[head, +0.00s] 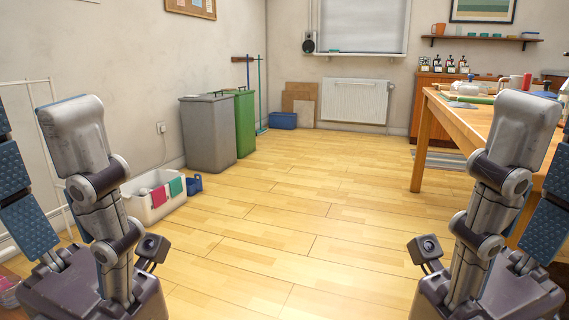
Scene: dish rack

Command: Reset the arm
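My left arm (100,190) stands folded at the left side of the head view. My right arm (490,190) stands folded at the right side, roughly mirroring it. A small dark camera-like part shows beside each arm's lower end, at the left arm (152,250) and at the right arm (426,250). No fingers of either gripper can be made out. Neither arm is seen touching any object.
A wooden table (470,120) with several items stands at right, partly behind my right arm. A white crate (155,203), grey bin (208,135) and green bin (244,122) stand along the left wall. The wooden floor (300,220) between is clear.

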